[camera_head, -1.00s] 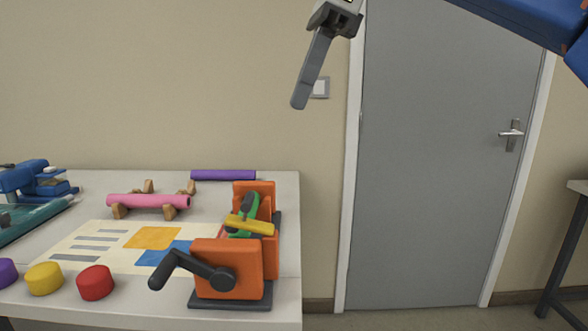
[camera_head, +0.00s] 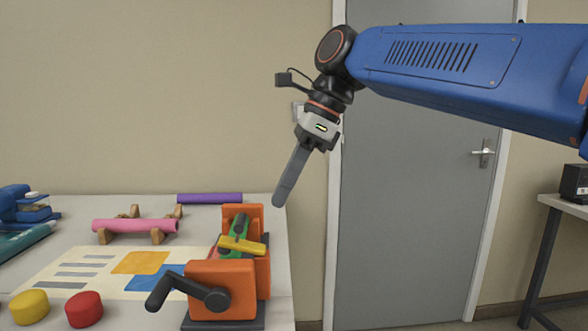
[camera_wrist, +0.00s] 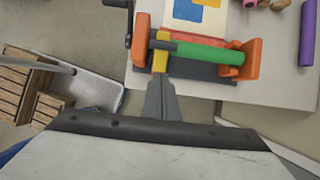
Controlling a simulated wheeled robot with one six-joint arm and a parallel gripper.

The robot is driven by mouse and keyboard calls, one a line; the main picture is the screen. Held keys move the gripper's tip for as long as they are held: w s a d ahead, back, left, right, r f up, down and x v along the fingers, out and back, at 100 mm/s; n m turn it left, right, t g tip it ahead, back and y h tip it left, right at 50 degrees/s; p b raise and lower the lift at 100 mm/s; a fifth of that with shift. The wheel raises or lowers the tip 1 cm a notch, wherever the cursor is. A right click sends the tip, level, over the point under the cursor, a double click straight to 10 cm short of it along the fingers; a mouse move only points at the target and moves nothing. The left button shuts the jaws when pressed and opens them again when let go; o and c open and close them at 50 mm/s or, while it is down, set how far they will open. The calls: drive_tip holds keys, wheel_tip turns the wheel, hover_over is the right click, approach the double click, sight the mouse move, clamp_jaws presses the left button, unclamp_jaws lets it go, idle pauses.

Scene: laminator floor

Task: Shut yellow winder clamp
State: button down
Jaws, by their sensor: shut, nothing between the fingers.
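The orange winder (camera_head: 222,285) stands at the table's right edge, with a black crank (camera_head: 172,290) on its near block. A green roll (camera_wrist: 205,53) lies between its two orange blocks. The yellow clamp (camera_head: 242,246) is a short bar lying across the roll near the crank-side block; it also shows in the wrist view (camera_wrist: 160,58). I cannot tell whether it is latched. My gripper (camera_head: 280,201) is shut and empty, pointing down, above and right of the clamp in the head view. In the wrist view its fingertips (camera_wrist: 157,84) appear just below the clamp, seemingly apart from it.
A printed sheet (camera_head: 95,270), a pink roll (camera_head: 135,226) on wooden cradles, a purple roll (camera_head: 210,198) and red (camera_head: 84,308) and yellow (camera_head: 30,306) caps lie left of the winder. Wooden crates (camera_wrist: 22,85) stand on the floor. Space right of the table is free.

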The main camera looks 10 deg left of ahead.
sight(242, 218)
drive_tip(key=shift+s+a+f, duration=0.2)
drive_tip(key=shift+a+f, duration=0.35)
drive_tip(key=shift+a, duration=0.2)
drive_tip(key=shift+s+a+f, duration=0.15)
drive_tip(key=shift+a+f, duration=0.35)
drive_tip(key=shift+a, duration=0.3)
drive_tip(key=shift+s+a+f, duration=0.2)
drive_tip(key=shift+a+f, duration=0.35)
drive_tip(key=shift+a, duration=0.2)
drive_tip(key=shift+s+a, duration=0.1)
drive_tip(key=shift+a, duration=0.2)
drive_tip(key=shift+s+a+f+h, duration=0.15)
drive_tip(key=shift+a+h, duration=0.15)
drive_tip(key=shift+a, duration=0.2)
drive_tip(key=shift+s+a+f+h, duration=0.1)
drive_tip(key=shift+a+h, duration=0.2)
drive_tip(key=shift+a, duration=0.15)
drive_tip(key=shift+w+d+r, duration=0.1)
